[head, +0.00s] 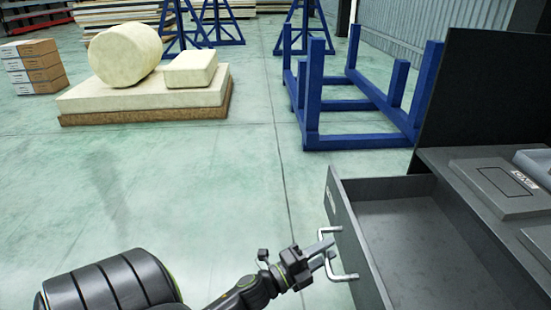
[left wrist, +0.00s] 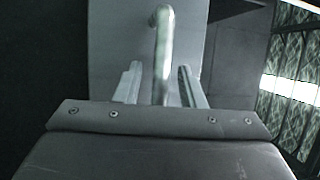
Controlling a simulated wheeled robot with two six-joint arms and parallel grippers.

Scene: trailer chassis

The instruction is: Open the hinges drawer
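A grey drawer (head: 372,262) stands pulled out of the dark cabinet at the right in the head view, and the part of its inside that shows is empty. Its front has a small label (head: 331,203), too small to read. A pale metal bar handle (head: 346,277) is on the front; it also shows in the left wrist view (left wrist: 163,45). My left gripper (head: 322,253) is at the handle, with the bar between its two fingers. In the left wrist view, the fingers are apart, with a gap on each side of the bar. My right gripper is not in view.
The cabinet top (head: 436,160) carries a flat dark case (head: 497,187) and other items at the right edge. A blue steel frame (head: 355,105) stands behind on the floor. Foam blocks (head: 90,98) and stacked boxes (head: 35,66) are at the back left. The floor left of the drawer is clear.

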